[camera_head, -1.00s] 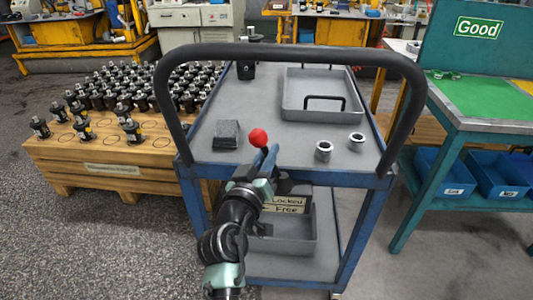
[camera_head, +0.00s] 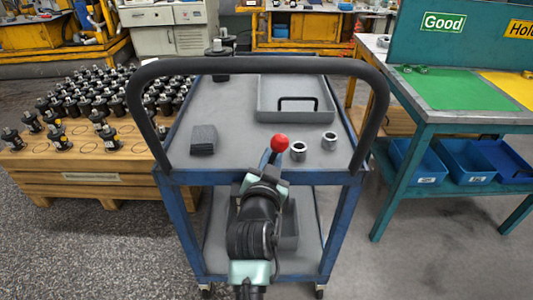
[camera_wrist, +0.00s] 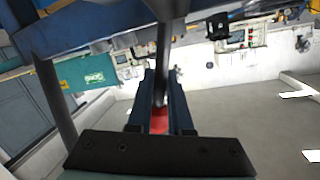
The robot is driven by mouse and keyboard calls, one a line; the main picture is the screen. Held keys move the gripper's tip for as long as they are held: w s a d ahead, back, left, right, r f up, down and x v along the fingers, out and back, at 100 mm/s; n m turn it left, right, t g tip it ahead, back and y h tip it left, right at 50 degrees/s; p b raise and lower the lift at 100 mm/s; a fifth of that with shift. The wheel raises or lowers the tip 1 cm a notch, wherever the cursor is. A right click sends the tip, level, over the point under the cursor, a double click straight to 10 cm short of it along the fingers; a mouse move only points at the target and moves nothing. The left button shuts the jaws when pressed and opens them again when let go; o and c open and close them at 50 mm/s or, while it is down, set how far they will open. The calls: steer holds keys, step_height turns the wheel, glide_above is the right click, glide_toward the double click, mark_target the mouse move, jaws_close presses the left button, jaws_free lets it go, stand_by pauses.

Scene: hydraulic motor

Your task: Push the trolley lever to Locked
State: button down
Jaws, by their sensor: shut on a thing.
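The trolley (camera_head: 178,218) stands in front of me, with blue legs, a grey top and a black push handle (camera_head: 262,67). Its lever has a red knob (camera_head: 279,143) and stands at the near edge, right of the trolley's middle. My gripper (camera_head: 268,163) is shut on the lever just below the knob. In the wrist view, the two blue fingers (camera_wrist: 159,108) lie on either side of the dark lever rod (camera_wrist: 163,65), with the red knob (camera_wrist: 159,122) between them. My arm hides the lever's base and the Locked and Free labels.
On the trolley top are a grey tray (camera_head: 265,98), a dark block (camera_head: 204,140) and two metal rings (camera_head: 299,150). A wooden pallet (camera_head: 85,185) with several black motors is at left. A teal bench (camera_head: 440,117) stands close at right.

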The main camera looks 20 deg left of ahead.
steer(key=shift+w+d+f+m, duration=0.1)
steer(key=shift+d+f+m, duration=0.1)
steer(key=shift+d+m, duration=0.35)
steer(key=c, duration=0.8)
jaws_free()
steer(key=shift+c, duration=0.2)
steer(key=shift+s+r, duration=0.1)
steer(key=shift+s, duration=0.35)
steer(key=p+v, duration=0.2)
steer(key=v, duration=1)
steer(key=shift+d, duration=0.1)
